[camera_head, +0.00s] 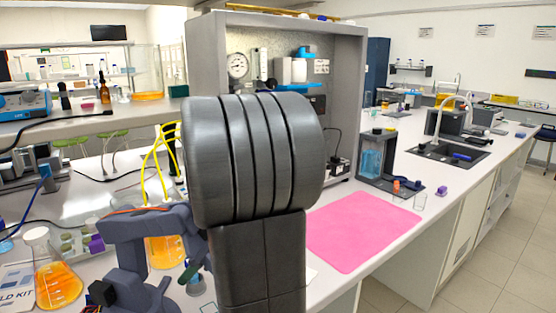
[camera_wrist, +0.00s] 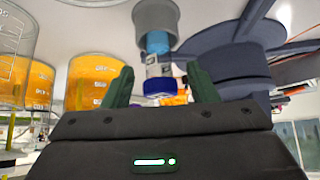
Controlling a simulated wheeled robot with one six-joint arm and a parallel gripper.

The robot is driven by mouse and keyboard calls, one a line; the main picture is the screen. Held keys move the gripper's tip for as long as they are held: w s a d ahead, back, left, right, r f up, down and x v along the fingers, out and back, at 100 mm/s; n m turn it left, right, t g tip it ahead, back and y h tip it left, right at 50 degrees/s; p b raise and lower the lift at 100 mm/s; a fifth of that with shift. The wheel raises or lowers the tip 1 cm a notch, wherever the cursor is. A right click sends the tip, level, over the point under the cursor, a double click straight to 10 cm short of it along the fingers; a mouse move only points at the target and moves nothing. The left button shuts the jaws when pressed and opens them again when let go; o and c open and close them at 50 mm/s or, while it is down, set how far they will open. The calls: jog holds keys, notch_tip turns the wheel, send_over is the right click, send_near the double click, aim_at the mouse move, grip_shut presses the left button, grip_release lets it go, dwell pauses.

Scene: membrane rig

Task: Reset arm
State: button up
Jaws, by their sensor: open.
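My gripper (camera_wrist: 160,88) shows in the wrist view with its two green fingers apart. Between and beyond the fingers is a small vial (camera_wrist: 158,70) with a dark blue end and a pale label. Its other end meets a grey cup (camera_wrist: 156,22). I cannot tell whether the fingers touch the vial, but gaps show on both sides. In the head view my large grey arm link fills the middle. A green finger of my gripper (camera_head: 190,270) shows at its lower left; the rest is hidden.
A blue-grey stand (camera_head: 140,235) is close left of my arm and also shows in the wrist view (camera_wrist: 240,65). An orange-filled flask (camera_head: 57,280) stands at the lower left. A grey cabinet (camera_head: 350,90) rises behind. A pink mat (camera_head: 360,235) lies bare at right.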

jog(key=shift+a+f+p, duration=0.15)
jog(key=shift+a+p, duration=0.25)
jog(key=shift+p, duration=0.1)
notch_tip(320, 180, up, 4)
jog(key=p, duration=0.4)
notch_tip(320, 180, up, 7)
jog(key=p, duration=0.4)
jog(key=shift+d, duration=0.1)
jog(key=shift+s+p, duration=0.1)
jog(key=shift+p, duration=0.3)
jog(key=shift+s+d+r, duration=0.15)
jog(key=shift+d+r, duration=0.1)
jog(key=shift+d, duration=0.1)
jog(key=shift+f, duration=0.1)
